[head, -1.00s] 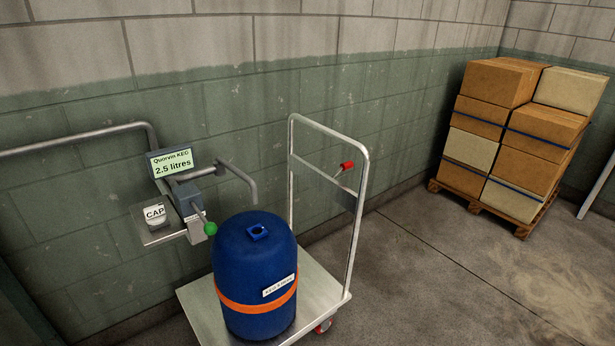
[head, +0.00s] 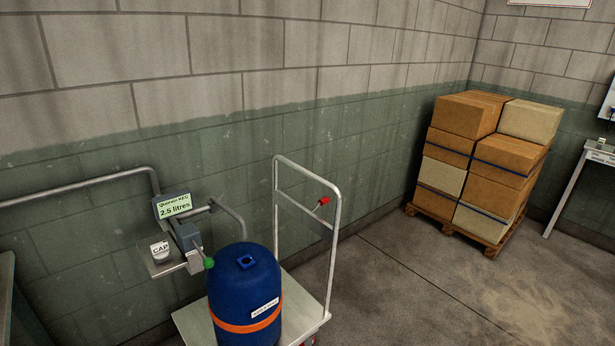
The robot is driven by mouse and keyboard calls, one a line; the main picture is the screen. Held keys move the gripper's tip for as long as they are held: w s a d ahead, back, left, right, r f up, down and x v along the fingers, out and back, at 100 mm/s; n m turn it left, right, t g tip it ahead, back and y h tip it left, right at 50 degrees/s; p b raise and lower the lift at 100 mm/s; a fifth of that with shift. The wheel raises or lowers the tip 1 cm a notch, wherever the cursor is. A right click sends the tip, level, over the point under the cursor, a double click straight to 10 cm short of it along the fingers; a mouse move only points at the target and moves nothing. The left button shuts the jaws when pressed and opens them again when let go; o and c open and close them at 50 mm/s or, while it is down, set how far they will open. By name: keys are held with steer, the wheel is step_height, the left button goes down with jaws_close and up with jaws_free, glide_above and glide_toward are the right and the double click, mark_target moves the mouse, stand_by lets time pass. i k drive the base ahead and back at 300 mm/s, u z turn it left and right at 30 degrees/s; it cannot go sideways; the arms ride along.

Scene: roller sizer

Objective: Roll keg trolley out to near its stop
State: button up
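The keg trolley is a pale flat platform (head: 310,312) with an upright metal push handle (head: 333,262) at its right side. A red-tipped lever (head: 323,201) sits on the handle frame. A blue keg (head: 243,290) with an orange band and a white label stands upright on the platform. The trolley is by the wall, under a filling station whose display (head: 174,206) reads 2.5 litres. The spout pipe (head: 230,215) ends close to the keg's top; I cannot tell if they touch. The platform's front is cut off by the lower frame edge. My gripper is not in view.
A green-knobbed lever (head: 208,263) and a shelf with a white cap piece (head: 160,250) are left of the keg. Strapped boxes (head: 485,160) stand on a wooden pallet (head: 460,230) at the back right. A table (head: 600,152) stands at the far right. The floor right of the trolley is clear.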

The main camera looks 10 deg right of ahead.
mark_target(251, 300)
steer(key=z, duration=0.8)
steer(key=i, duration=2.9)
steer(key=u, duration=1.05)
steer(key=i, duration=0.4)
steer(key=u, duration=0.35)
